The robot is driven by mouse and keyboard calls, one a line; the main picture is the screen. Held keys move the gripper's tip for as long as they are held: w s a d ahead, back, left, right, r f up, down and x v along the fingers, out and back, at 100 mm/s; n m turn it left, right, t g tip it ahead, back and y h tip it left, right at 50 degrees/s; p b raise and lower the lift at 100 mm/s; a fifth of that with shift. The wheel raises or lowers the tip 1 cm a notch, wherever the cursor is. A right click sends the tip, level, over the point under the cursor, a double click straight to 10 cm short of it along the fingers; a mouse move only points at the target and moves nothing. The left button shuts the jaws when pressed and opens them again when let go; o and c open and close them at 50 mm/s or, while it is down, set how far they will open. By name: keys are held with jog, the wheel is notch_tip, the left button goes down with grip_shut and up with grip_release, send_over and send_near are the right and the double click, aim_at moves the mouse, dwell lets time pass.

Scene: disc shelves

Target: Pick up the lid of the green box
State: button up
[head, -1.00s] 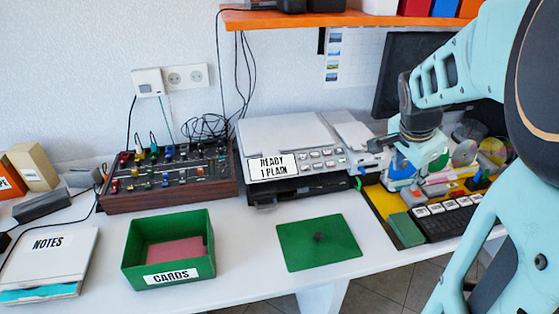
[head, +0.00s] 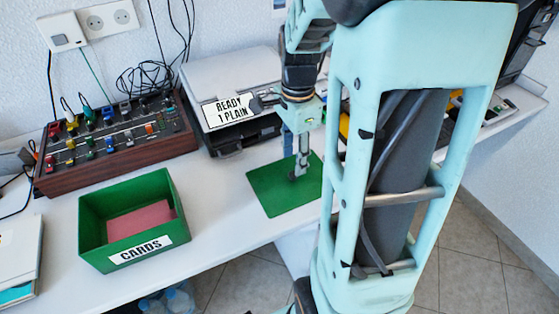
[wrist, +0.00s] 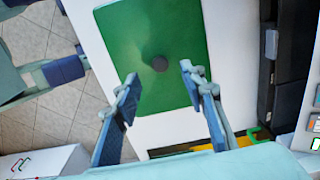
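The green lid (head: 268,188) lies flat on the white table, right of the open green box (head: 92,238), which carries a CARDS label and holds pink cards (head: 140,218). My gripper (head: 297,174) points down over the lid; my arm covers the lid's right side. In the wrist view the lid (wrist: 125,40) shows a small dark round knob (wrist: 160,63) near its middle. My gripper (wrist: 158,74) is open there, one finger on each side of the knob's line, the knob just past the fingertips. It looks empty; I cannot tell the exact height left above the knob.
A grey machine (head: 235,75) labelled READY 1 PLAIN stands behind the lid. A mixer with coloured knobs (head: 115,150) stands behind the box. A notebook (head: 20,250) lies at the far left. The table's front edge runs close to the box and lid.

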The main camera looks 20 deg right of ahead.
aim_at(293, 174)
notch_tip(293, 174, down, 6)
jog(key=shift+r+b, duration=0.1)
jog(key=shift+b, duration=0.85)
grip_shut()
